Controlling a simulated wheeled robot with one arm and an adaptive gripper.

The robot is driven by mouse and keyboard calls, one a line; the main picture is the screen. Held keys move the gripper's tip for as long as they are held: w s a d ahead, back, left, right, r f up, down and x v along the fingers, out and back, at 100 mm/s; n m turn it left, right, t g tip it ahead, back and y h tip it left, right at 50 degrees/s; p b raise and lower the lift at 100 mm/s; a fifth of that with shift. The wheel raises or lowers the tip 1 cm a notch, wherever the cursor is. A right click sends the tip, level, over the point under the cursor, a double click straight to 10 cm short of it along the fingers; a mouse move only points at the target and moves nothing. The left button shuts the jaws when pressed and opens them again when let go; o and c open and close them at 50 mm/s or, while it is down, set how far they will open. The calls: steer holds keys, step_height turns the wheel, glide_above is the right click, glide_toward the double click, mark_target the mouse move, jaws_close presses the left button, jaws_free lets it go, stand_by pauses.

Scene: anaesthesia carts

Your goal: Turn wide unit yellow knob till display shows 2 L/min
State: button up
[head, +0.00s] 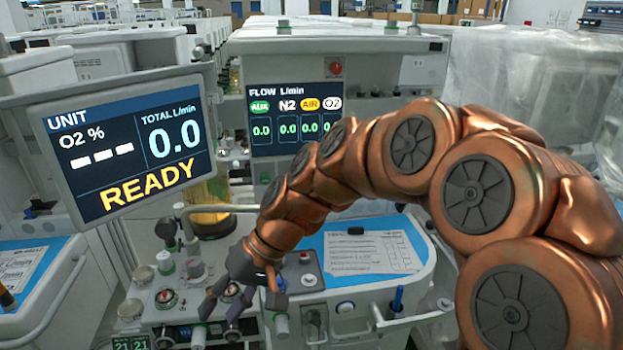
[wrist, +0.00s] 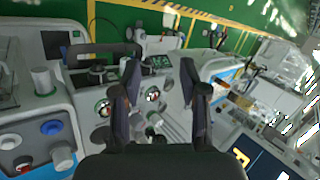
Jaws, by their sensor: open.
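The flow display (head: 292,120) in the head view has AUX, N2, AIR and O2 columns, each reading 0.0; AIR is marked yellow. The unit display (head: 130,148) at left reads TOTAL 0.0 L/min and READY. My gripper (head: 221,312) is open, pointing down over the front control panel. In the wrist view, my gripper (wrist: 161,95) has its fingers spread on both sides of a group of small knobs and gauges, with nothing held. I cannot make out a yellow knob in either view; my gripper hides part of the panel.
A blue worktop with a paper sheet (head: 368,252) lies right of my gripper. A grey rail (head: 225,209) crosses above the panel. A blue knob (wrist: 51,127) and a red knob (wrist: 23,164) show on a panel at left in the wrist view. Plastic-covered equipment (head: 530,95) stands at right.

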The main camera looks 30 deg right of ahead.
steer(key=w+d+r+m+t+y+b, duration=0.1)
steer(key=w+d+r+m+t+y, duration=0.2)
steer(key=w+d, duration=0.5)
steer(key=w+d+r+m+t, duration=0.1)
steer(key=w+d+m+t, duration=0.1)
steer(key=w+d+t, duration=0.6)
steer(key=w+d+f+m+t+h+b, duration=0.1)
steer(key=w+d+m+t+h, duration=0.15)
steer(key=d, duration=0.95)
steer(key=w+d+f+m+t+h, duration=0.15)
steer(key=w+d+m, duration=0.25)
steer(key=d, duration=0.7)
steer(key=shift+h, duration=0.3)
steer(key=shift+p+x, duration=0.75)
steer(key=shift+x, duration=2.75)
steer(key=shift+f, duration=0.15)
jaws_close()
steer(key=shift+n+g+b, duration=0.25)
steer(key=shift+g+b, duration=0.15)
